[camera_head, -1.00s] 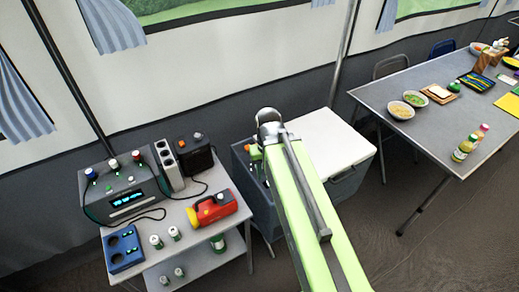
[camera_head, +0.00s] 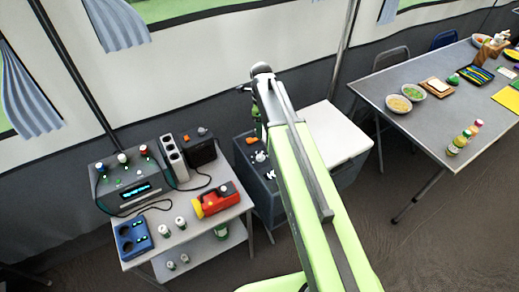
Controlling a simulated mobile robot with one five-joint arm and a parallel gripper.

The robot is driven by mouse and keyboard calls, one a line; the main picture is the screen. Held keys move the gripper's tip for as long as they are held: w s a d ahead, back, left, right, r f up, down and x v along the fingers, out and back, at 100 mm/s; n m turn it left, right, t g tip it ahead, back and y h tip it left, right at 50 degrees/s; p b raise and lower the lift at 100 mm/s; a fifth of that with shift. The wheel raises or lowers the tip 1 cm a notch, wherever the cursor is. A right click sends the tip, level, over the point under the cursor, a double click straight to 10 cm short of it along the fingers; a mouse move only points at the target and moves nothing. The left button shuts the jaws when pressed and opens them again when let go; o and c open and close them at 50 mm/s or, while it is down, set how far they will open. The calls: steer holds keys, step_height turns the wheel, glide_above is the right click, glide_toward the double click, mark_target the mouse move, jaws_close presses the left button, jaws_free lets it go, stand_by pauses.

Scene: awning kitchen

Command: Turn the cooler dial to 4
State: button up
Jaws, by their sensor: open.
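The cooler (camera_head: 347,170) is a grey box with a white lid, standing on the floor just right of the small side table. Its left part has a dark control panel (camera_head: 256,176) with an orange piece (camera_head: 251,140), a white round knob (camera_head: 260,157) and a small white mark below it. I cannot read any numbers or tell the dial's setting. My green arm crosses in front of the cooler and hides part of it. My gripper (camera_head: 245,89) is at the arm's far end, above and behind the panel in the picture, apart from the knob. It is open, small and partly hidden.
The side table (camera_head: 190,232) at left bears a grey device (camera_head: 128,187), a red and yellow lantern (camera_head: 217,198), a blue tray (camera_head: 133,238) and small cans. A long grey table (camera_head: 420,135) with food stands at right. Open floor lies between cooler and long table.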

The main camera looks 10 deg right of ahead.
mark_target(261, 155)
steer(key=shift+m, duration=0.5)
steer(key=f+b, duration=0.5)
steer(key=b, duration=0.1)
steer(key=f+b, duration=0.5)
steer(key=f, duration=0.1)
steer(key=f+b, duration=0.6)
steer(key=shift+w+f+b, duration=0.2)
steer(key=shift+w+b, duration=0.05)
steer(key=shift+b, duration=0.1)
steer(key=shift+r, duration=0.1)
